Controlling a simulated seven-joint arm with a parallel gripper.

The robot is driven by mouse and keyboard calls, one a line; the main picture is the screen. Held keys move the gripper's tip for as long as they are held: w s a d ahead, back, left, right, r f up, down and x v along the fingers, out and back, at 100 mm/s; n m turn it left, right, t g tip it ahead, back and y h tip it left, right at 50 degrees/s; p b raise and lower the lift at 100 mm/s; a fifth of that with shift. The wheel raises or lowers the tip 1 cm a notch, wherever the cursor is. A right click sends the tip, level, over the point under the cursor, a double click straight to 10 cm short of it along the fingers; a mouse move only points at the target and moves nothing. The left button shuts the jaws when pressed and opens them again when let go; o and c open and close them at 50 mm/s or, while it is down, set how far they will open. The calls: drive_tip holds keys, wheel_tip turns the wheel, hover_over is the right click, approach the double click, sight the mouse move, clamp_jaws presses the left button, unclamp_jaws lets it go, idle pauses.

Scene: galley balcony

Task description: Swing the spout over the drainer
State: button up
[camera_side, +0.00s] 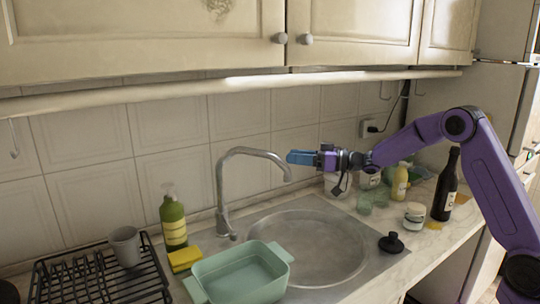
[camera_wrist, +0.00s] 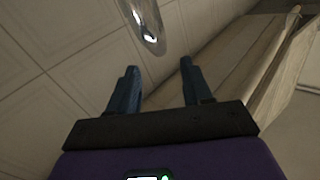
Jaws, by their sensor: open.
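The chrome spout (camera_side: 252,152) rises from its base behind the sink, arches to the right and ends over the round basin (camera_side: 318,248). The black wire drainer (camera_side: 98,280) stands at the left on the counter. My gripper (camera_side: 292,157) is beside the spout's outer end at about the same height in the side view. In the wrist view my gripper (camera_wrist: 158,80) shows two blue fingers spread apart with nothing between them. A shiny metal piece, apparently the spout (camera_wrist: 146,25), is just beyond the fingertips. I cannot tell whether they touch.
A grey cup (camera_side: 125,246) is on the drainer. A green bottle (camera_side: 173,222), a yellow sponge (camera_side: 184,259) and a green tub (camera_side: 240,272) stand between drainer and basin. A dark bottle (camera_side: 446,185), jars and glasses stand at the right. Cabinets (camera_side: 150,35) hang above.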

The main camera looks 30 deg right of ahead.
sight(270, 154)
drive_tip(key=x, duration=0.8)
drive_tip(key=shift+w, duration=0.1)
clamp_jaws()
